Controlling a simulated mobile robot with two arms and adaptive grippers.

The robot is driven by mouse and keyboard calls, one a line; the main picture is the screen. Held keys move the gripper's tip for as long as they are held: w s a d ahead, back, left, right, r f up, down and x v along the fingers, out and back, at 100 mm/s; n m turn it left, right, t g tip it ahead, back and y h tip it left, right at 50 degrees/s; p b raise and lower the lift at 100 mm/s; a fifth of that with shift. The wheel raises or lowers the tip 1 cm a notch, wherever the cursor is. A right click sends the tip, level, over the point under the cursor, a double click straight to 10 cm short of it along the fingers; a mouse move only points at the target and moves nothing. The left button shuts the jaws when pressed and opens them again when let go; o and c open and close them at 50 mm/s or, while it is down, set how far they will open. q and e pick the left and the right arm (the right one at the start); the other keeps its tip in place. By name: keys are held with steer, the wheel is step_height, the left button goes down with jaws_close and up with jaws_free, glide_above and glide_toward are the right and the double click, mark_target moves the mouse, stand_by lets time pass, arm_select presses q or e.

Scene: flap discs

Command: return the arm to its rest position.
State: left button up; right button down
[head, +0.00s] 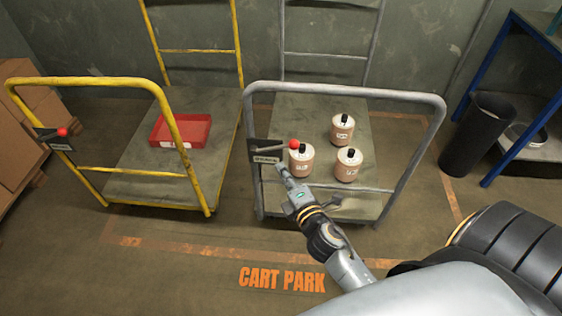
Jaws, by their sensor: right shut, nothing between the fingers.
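My right arm reaches in from the lower right. Its gripper (283,172) is shut and empty, in front of the grey cart (257,205), just below the cart's lever plate (264,157) and red lever knob (294,145). In this view the fingertips overlap the area just under the plate; I cannot tell whether they touch it. My left gripper is not in view.
Three tan canisters with black tops (342,130) stand on the grey cart. A yellow cart (120,198) with a red tray (183,143) is at left. Cardboard boxes (20,130), a black bin (475,135) and a blue-framed shelf (500,150) flank them. The front floor is clear.

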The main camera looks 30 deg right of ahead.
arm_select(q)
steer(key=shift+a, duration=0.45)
arm_select(e)
steer(key=shift+s+f, duration=0.1)
steer(key=s+a+f+m+g+p, duration=0.1)
steer(key=s+f+m+g, duration=0.25)
steer(key=f, duration=0.65)
steer(key=s+a+f+m+g+y+p, duration=0.15)
steer(key=s+f, duration=0.35)
steer(key=f, duration=0.5)
steer(key=s+f+m+g+h+p, duration=0.1)
steer(key=s+f+m+g, duration=0.3)
steer(key=f, duration=0.6)
arm_select(q)
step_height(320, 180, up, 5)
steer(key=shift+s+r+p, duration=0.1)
steer(key=shift+p, duration=0.75)
arm_select(e)
steer(key=s+f+m+g, duration=0.2)
steer(key=s+f, duration=0.2)
steer(key=s, duration=0.5)
steer(key=s+f+m+g, duration=0.2)
steer(key=s+f+m, duration=0.1)
steer(key=s, duration=0.6)
steer(key=s+f+m+g, duration=0.2)
steer(key=s+f, duration=0.3)
steer(key=s, duration=0.4)
steer(key=shift+d+f+g+y, duration=0.4)
steer(key=shift+d+y, duration=0.05)
steer(key=shift+s, duration=0.1)
